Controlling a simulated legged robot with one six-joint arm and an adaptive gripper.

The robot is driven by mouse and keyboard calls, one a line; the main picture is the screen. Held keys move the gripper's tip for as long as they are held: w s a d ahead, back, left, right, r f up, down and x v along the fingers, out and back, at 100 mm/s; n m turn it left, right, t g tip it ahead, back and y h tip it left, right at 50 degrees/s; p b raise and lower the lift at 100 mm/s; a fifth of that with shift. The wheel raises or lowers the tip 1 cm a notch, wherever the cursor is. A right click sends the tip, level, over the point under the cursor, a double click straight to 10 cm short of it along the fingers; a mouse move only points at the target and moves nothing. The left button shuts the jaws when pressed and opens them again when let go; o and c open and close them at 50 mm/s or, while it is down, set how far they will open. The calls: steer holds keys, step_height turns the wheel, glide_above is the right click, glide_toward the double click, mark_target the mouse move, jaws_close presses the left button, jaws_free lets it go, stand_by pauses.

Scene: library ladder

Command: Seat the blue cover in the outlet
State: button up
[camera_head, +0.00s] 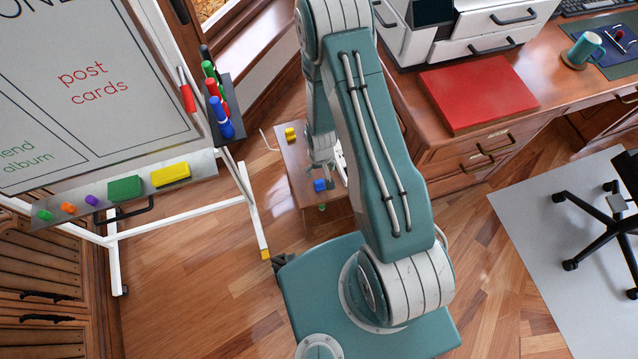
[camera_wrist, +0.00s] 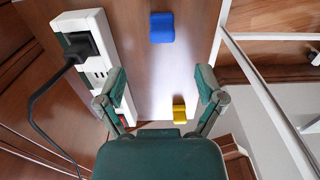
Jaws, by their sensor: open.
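The blue cover (camera_wrist: 162,27) lies on a brown wooden surface near the top of the wrist view. It also shows in the head view (camera_head: 319,185), close beside my arm. The outlet is a white power strip (camera_wrist: 97,75) at left in the wrist view, with dark socket slots. A black plug (camera_wrist: 80,47) with a cord sits in its upper end. A yellow cover (camera_wrist: 179,110) lies near my right finger. My gripper (camera_wrist: 158,86) is open and empty, its fingers spread above the surface between strip and covers. In the head view my arm hides most of the strip.
The small wooden table (camera_head: 297,165) stands on the floor beside the desk (camera_head: 450,150), which bears a red folder (camera_head: 478,92). A whiteboard stand (camera_head: 250,200) is at left. A white rail (camera_wrist: 265,90) runs along the right in the wrist view.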

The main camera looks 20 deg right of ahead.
mark_target(319, 181)
steer(key=f, duration=0.8)
steer(key=shift+w+a+f, duration=0.15)
steer(key=shift+a+f, duration=0.05)
steer(key=shift+f, duration=0.1)
steer(key=shift+c, duration=0.3)
steer(key=c, duration=0.9)
